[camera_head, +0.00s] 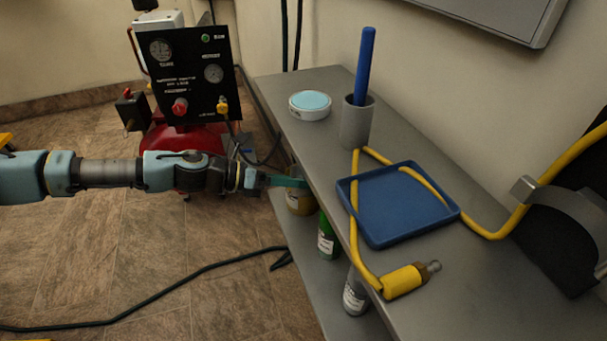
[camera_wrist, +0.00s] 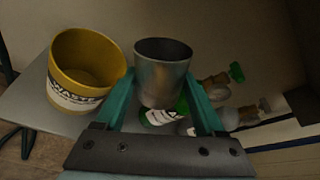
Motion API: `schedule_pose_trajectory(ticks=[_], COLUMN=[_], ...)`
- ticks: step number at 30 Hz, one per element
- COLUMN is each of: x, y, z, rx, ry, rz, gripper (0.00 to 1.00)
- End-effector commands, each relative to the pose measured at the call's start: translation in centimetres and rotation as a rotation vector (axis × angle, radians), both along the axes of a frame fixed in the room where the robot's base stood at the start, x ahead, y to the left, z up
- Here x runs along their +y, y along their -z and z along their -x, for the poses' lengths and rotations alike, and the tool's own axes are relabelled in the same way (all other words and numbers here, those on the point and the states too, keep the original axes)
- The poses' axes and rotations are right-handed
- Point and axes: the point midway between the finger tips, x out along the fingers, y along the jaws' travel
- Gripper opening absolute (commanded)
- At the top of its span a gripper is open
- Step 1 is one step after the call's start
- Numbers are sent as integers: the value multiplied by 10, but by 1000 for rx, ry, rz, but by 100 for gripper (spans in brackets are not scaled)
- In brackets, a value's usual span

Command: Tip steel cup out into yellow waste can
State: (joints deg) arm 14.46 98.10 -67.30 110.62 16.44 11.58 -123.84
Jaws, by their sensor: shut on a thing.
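The steel cup (camera_wrist: 163,73) is between the two green fingers of my gripper (camera_wrist: 159,84), which is shut on it. Its open mouth shows in the wrist view, and its inside looks dark, so I cannot tell what it holds. The yellow waste can (camera_wrist: 84,70), with a white label band, stands just left of the cup, apart from it. Its mouth is open.
The benchtop (camera_head: 320,88) above holds a blue tray (camera_head: 400,235), yellow hose (camera_head: 354,215) and grey holder (camera_head: 356,122). A gauge panel (camera_head: 187,75) stands behind.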

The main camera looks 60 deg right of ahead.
Motion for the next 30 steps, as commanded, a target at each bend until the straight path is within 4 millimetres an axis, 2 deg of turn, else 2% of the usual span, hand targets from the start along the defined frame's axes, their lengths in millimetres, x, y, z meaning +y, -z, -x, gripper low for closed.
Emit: schedule_pose_trajectory(ticks=[7, 14, 15, 30], x=[-5, -5, -6, -6], y=[-8, 3, -8, -9], z=[-3, -3, -3, -3], rx=[74, 146, 157, 218], ry=[-1, -1, -1, 0], rz=[-135, -263, -286, -389], gripper=[2, 2, 2, 2])
